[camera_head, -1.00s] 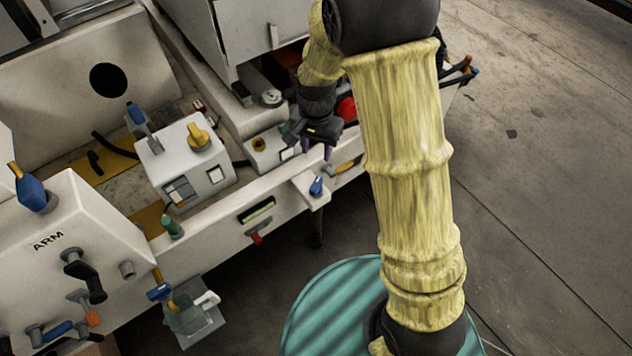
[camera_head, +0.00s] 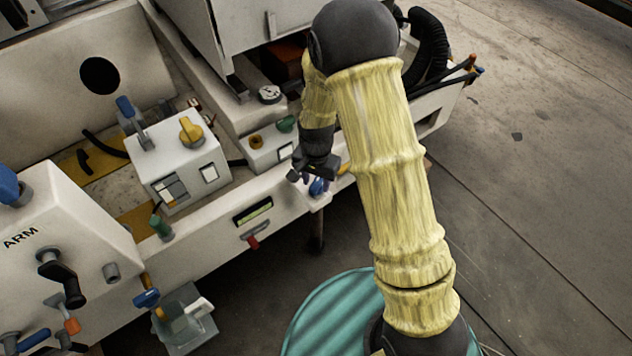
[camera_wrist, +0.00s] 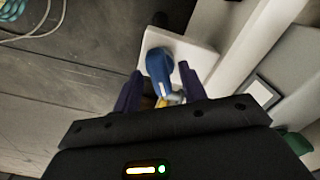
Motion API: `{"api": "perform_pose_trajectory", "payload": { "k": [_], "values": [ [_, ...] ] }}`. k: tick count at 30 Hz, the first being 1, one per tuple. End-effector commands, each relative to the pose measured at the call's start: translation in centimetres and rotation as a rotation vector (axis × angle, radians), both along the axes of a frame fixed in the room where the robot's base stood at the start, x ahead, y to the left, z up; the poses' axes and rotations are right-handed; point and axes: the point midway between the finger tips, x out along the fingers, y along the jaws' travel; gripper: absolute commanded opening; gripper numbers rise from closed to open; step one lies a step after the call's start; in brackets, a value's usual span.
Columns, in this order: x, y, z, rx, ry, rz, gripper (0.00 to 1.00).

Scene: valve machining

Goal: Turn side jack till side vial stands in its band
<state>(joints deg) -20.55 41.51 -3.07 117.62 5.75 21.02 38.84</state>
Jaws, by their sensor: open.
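A blue knob (camera_head: 318,187) sits on a small white bracket on the front rail; I take it for the side jack, though no label shows. My gripper (camera_wrist: 159,72) is open above it, its dark purple fingers on either side of the blue knob (camera_wrist: 160,64) in the wrist view. I cannot tell whether they touch it. In the head view my gripper (camera_head: 308,180) partly covers the knob. A yellow-green vial (camera_head: 254,211) in a dark frame lies along the front rail, left of the knob. Its bubble and band are too small to read.
A red-handled lever (camera_head: 252,242) hangs below the vial. A white box with a yellow knob (camera_head: 190,130) and a green knob (camera_head: 161,227) stand to the left. A round gauge (camera_head: 269,94) is behind. The floor on the right is open.

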Motion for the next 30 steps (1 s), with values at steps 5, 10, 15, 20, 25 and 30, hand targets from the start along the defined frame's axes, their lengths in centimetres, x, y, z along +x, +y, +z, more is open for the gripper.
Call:
{"api": "perform_pose_trajectory", "payload": {
  "k": [5,10,15,20,25,30],
  "values": [
    [0.02,0.01,0.03,0.001,0.0,0.0,0.42],
    [0.01,0.03,0.04,0.001,0.0,0.0,0.2],
    [0.02,0.04,0.05,0.001,0.0,0.0,0.0],
    [0.01,0.04,0.09,0.0,0.0,0.006,0.0],
    [-0.01,0.04,0.23,0.0,0.001,0.038,0.0],
    [-0.02,0.03,0.35,0.001,0.001,0.107,0.0]
  ]
}}
